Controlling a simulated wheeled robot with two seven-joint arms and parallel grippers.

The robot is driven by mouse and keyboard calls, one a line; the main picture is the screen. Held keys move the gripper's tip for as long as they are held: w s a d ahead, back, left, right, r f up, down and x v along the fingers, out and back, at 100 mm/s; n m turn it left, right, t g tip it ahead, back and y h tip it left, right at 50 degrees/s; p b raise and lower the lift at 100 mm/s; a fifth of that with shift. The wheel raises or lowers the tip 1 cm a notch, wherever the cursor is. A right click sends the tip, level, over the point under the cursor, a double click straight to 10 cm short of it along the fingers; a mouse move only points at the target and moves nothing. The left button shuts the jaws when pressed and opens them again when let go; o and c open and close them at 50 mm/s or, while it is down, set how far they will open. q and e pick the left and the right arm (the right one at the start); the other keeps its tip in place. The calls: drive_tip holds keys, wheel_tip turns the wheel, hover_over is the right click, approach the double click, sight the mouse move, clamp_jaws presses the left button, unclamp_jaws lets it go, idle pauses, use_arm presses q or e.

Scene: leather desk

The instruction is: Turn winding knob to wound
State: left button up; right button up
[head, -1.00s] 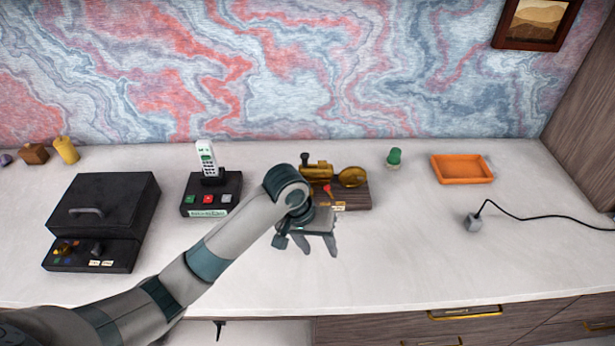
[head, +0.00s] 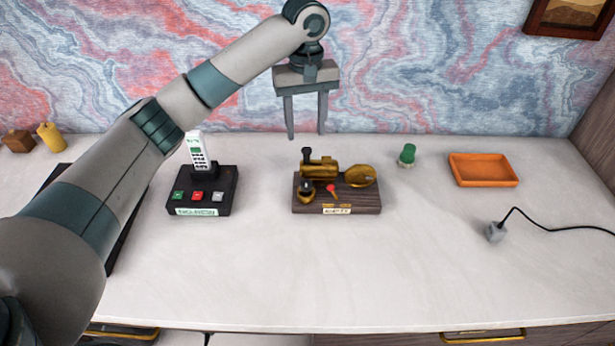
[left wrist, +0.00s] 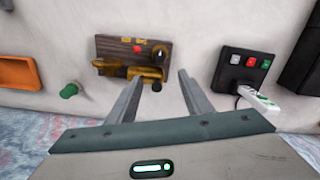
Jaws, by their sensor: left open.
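A brass device on a dark wooden base (head: 350,206) stands at the middle of the desk. It has a dark round knob (head: 306,188), a red-tipped lever (head: 331,188) and a small label on its front. The device also shows upside down in the left wrist view (left wrist: 120,47), with its dark knob (left wrist: 159,52) at the right end. I cannot tell for sure which part is the winding knob. My left gripper (head: 306,136) is open and empty, fingers pointing down, above and behind the device, apart from it. My right gripper is in neither view.
A black phone base (head: 202,205) with a white handset stands to the left. A green knob-like piece (head: 407,155), an orange tray (head: 483,170) and a grey plug with a black cord (head: 496,233) are to the right. The desk's front strip is clear.

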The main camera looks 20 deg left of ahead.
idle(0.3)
use_arm(q)
drive_tip(key=p, duration=0.1)
hover_over(306, 183)
wheel_tip(306, 183, down, 8)
wheel_tip(306, 183, down, 8)
drive_tip(key=shift+f+p, duration=0.1)
drive_tip(key=shift+p, duration=0.7)
drive_tip(key=shift+f, duration=0.6)
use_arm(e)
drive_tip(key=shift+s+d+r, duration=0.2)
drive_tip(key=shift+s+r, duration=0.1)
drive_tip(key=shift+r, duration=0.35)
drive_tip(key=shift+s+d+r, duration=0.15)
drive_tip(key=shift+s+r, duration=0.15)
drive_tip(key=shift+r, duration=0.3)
use_arm(q)
drive_tip(key=c, duration=1.1)
drive_tip(key=shift+o, duration=0.2)
